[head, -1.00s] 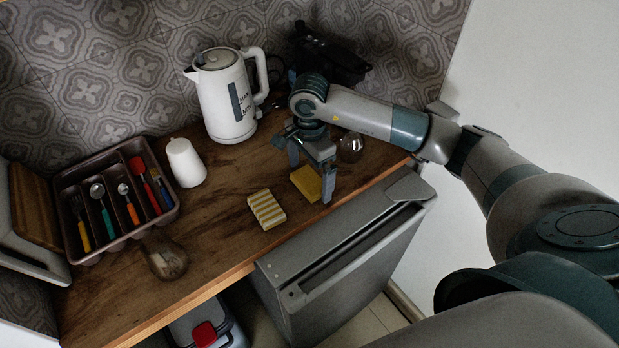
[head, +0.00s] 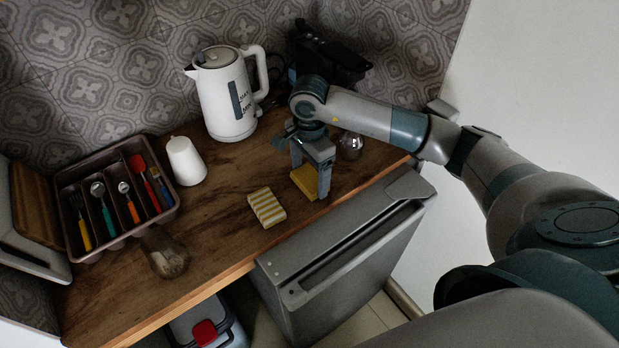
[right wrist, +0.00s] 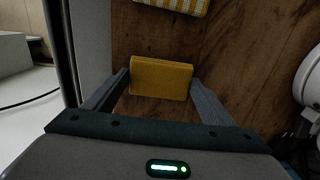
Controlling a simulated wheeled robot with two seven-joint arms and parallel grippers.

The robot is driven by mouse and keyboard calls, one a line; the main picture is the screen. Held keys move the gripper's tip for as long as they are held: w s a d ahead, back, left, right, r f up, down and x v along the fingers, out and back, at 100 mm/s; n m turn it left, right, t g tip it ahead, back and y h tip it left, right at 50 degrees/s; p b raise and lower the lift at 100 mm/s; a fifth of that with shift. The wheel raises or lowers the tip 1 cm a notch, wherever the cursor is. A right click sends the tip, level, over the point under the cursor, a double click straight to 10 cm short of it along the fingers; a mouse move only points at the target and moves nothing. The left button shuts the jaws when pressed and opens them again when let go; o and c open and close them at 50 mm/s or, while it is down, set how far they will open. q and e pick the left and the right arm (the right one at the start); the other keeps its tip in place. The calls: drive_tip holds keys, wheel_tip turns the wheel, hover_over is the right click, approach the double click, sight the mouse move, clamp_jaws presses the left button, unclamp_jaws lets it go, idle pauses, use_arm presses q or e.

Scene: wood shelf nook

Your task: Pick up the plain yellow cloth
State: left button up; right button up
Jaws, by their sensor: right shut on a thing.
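The plain yellow cloth (head: 306,181) is a small folded block near the front edge of the wooden counter. My right gripper (head: 309,184) reaches down over it and is shut on it, a finger at each end. In the right wrist view the cloth (right wrist: 161,78) lies between the fingertips (right wrist: 160,80). I cannot tell any gap between the cloth and the counter. A yellow-and-white striped cloth (head: 266,208) lies just left of it, apart from the gripper. My left gripper is not in view.
A white kettle (head: 226,95), a white cup (head: 185,161) and a cutlery tray (head: 115,196) stand to the left. A glass jar (head: 166,254) lies near the front edge. A small glass (head: 350,144) stands right of the gripper. A dark appliance (head: 328,55) is behind.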

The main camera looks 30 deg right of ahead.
sight(310, 178)
drive_tip(key=shift+w+r+b, duration=0.1)
drive_tip(key=shift+r+b, duration=0.2)
drive_tip(key=shift+r, duration=0.25)
wheel_tip(310, 178, up, 9)
drive_tip(key=b, duration=0.3)
drive_tip(key=shift+o, duration=0.5)
drive_tip(key=shift+a, duration=0.1)
